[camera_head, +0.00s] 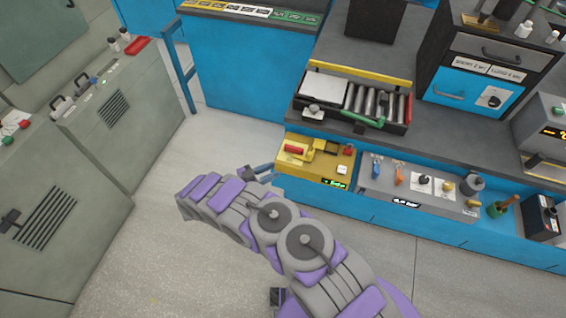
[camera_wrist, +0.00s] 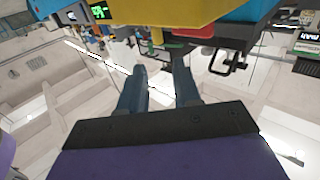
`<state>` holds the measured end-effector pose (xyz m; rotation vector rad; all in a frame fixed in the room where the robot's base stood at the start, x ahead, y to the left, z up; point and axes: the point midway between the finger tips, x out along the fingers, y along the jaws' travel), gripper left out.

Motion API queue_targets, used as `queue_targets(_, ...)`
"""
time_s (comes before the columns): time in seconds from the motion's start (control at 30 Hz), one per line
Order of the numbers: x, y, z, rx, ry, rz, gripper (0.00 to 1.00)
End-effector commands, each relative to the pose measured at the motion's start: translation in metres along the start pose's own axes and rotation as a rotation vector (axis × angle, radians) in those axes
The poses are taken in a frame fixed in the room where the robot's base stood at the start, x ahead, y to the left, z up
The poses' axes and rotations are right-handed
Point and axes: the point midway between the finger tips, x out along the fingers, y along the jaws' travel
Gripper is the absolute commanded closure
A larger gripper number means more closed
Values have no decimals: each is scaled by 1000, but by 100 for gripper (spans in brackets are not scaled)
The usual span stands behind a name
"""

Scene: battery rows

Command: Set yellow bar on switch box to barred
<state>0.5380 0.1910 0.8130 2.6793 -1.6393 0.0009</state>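The yellow switch box (camera_head: 313,168) stands on the blue bench's lower ledge, with a red handle (camera_head: 294,149), a yellow bar (camera_head: 309,150) and a small green display (camera_head: 336,184) on it. Whether the bar lies across the handle is too small to tell. My gripper (camera_head: 264,174) is just left of the box, apart from the handle. Its two fingers (camera_wrist: 157,77) are spread with nothing between them.
A grey panel (camera_head: 420,190) with several switches adjoins the box on the right. A roller tray (camera_head: 352,103) sits on the bench above. Grey cabinets (camera_head: 115,115) line the left, a blue post (camera_head: 178,65) stands behind, and the floor (camera_head: 170,245) between is clear.

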Motion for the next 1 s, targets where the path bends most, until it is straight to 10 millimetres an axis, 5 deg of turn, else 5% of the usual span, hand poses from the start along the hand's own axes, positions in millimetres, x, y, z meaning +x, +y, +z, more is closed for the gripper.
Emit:
queue_targets(0.3, -33, 0, 1, -2, 1, 1, 67)
queue_targets(1.0, -30, -11, -7, 18, -8, -16, 67)
